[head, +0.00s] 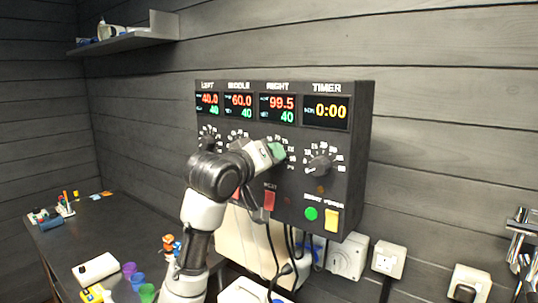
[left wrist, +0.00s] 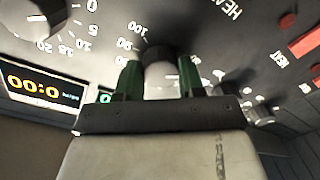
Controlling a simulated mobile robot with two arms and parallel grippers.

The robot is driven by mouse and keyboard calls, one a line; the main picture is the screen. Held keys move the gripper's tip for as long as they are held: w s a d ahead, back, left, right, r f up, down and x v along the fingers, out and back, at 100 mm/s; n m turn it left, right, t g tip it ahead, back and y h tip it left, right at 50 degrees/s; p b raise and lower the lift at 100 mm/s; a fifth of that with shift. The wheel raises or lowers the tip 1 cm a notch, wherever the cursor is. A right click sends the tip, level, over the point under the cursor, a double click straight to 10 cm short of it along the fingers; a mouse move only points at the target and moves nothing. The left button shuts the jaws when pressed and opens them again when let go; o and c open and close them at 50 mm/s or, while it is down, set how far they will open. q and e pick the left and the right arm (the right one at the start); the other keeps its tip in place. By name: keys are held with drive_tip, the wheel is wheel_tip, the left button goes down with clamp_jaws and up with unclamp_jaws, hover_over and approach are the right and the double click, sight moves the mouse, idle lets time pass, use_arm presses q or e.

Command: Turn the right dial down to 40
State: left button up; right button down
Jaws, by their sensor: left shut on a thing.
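The dark control box (head: 367,170) hangs on the wall. Its right display (head: 277,107) shows 99.5 in red and 40 in green. My left gripper (head: 276,150) is at the right dial, below that display, and hides most of it in the head view. In the left wrist view, the green fingers of my left gripper (left wrist: 160,80) are shut on the right dial's knob (left wrist: 157,62), one finger on each side. The dial's pointer is hidden. Scale numbers such as 100 and 80 show near it. My right gripper is not in view.
The timer dial (head: 320,163) is just right of my gripper, and the middle dial (head: 238,140) is to its left. Red switches, a green button (head: 311,213) and a yellow switch (head: 331,220) sit below. Cables hang under the box. A dark table (head: 75,240) holds cups at lower left.

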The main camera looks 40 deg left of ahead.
use_arm(q)
drive_tip(key=shift+w+f+n, duration=0.1)
drive_tip(key=shift+f+n, duration=0.15)
drive_tip(key=shift+n, duration=0.25)
drive_tip(key=o, duration=0.7)
drive_tip(key=shift+o, duration=1.1)
drive_tip(key=shift+r, duration=0.15)
drive_tip(key=s+d+b, duration=0.1)
drive_tip(key=s+b, duration=0.2)
drive_tip(key=s, duration=0.8)
drive_tip(key=shift+d+r+b, duration=0.3)
drive_tip(key=shift+b, duration=0.1)
drive_tip(key=shift+w, duration=0.1)
